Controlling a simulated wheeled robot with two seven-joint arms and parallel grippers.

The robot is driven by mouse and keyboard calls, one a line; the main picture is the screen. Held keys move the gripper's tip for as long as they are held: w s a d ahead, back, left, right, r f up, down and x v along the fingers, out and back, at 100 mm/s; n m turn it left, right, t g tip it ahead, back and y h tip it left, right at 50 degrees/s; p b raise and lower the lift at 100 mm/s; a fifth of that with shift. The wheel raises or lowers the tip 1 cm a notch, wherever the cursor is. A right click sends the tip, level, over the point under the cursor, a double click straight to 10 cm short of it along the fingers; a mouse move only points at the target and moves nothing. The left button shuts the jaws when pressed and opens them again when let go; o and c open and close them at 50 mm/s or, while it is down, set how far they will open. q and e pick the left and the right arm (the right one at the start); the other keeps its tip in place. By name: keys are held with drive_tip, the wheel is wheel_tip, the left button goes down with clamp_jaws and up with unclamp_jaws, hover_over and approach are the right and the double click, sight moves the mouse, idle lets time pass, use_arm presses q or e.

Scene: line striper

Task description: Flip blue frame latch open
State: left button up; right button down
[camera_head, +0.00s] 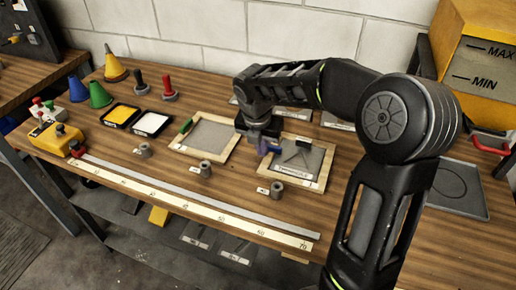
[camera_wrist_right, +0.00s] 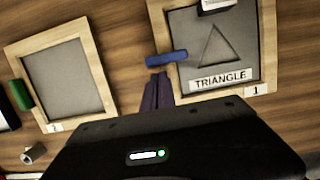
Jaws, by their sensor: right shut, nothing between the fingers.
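The blue latch (camera_wrist_right: 166,58) is a short bar lying across the left rim of the triangle frame (camera_wrist_right: 268,50) in the right wrist view. In the head view the blue latch (camera_head: 264,149) is partly hidden by my right gripper. The wooden frame (camera_head: 323,170) holds a grey panel with a triangle outline and a TRIANGLE label. My right gripper (camera_wrist_right: 156,84) is shut and empty, its fingertips just beside the latch and the frame's left rim. I cannot tell whether they touch the latch. My left gripper is in neither view.
A second wooden frame (camera_head: 228,151) with a green latch (camera_head: 186,125) stands to the left. Grey cylinders (camera_head: 206,168) and a long ruler (camera_head: 200,208) lie in front. Coloured cones (camera_head: 100,95) and paint trays (camera_head: 152,124) stand further left. A grey tray (camera_head: 462,190) is at right.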

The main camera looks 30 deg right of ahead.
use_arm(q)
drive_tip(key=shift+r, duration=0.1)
use_arm(e)
drive_tip(key=shift+w+d, duration=0.15)
drive_tip(key=shift+d, duration=0.1)
